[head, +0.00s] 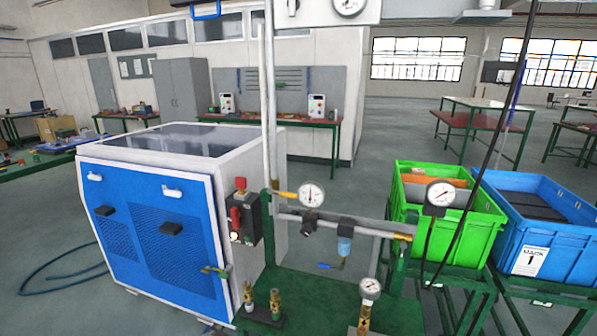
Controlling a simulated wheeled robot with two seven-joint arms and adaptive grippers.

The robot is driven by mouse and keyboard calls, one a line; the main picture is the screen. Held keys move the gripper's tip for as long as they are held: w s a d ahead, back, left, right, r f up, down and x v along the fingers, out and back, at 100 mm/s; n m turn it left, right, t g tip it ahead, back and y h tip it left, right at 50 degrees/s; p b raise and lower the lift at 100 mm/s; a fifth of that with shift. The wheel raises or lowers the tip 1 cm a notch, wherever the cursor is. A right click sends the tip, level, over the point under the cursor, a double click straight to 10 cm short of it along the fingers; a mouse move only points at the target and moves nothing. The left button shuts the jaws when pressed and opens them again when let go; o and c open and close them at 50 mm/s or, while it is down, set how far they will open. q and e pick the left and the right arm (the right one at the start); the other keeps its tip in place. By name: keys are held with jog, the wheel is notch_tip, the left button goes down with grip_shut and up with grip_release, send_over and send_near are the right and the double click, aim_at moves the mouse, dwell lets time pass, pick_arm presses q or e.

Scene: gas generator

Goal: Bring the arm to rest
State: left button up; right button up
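Neither of my grippers and no part of my arms shows in the head view. A blue and white generator cabinet (160,240) stands at the left. Beside it are a black control box with a red part (243,219) and a horizontal pipe (345,226). The pipe carries a round pressure gauge (312,195) and a small blue-bodied fitting (344,246). Another gauge (440,193) is at the pipe's right, by a black hose (480,170).
A lower gauge (370,288) and brass fittings (275,302) stand on a green base (315,295). A green crate (470,238) and a blue crate (575,262) stand at the right. A white panel (325,12) hangs overhead. Open floor (385,130) lies behind.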

pick_arm(q)
jog(key=s+a+f+n+g+h, duration=0.1)
jog(key=s+f+n+g, duration=0.15)
jog(key=s, duration=0.55)
jog(key=s+a+f+n+g, duration=0.1)
jog(key=s+g, duration=0.2)
jog(key=s, duration=0.6)
notch_tip(320, 180, down, 32)
jog(key=s+a+g+p, duration=0.1)
jog(key=a, duration=0.2)
jog(key=s+a+f, duration=0.4)
jog(key=s+f, duration=0.5)
jog(key=s, duration=0.1)
jog(key=s+a+f+g+y, duration=0.1)
jog(key=s+a+f, duration=0.2)
jog(key=s+f, duration=0.7)
jog(key=shift+s+a+m+p, duration=0.35)
jog(key=shift+s+p, duration=0.1)
jog(key=shift+s, duration=0.15)
pick_arm(e)
jog(key=shift+s+d+r, duration=0.1)
jog(key=shift+s+r, duration=0.15)
jog(key=shift+s, duration=0.35)
jog(key=shift+s+d+r, duration=0.1)
jog(key=shift+s+r, duration=0.15)
jog(key=shift+s, duration=0.35)
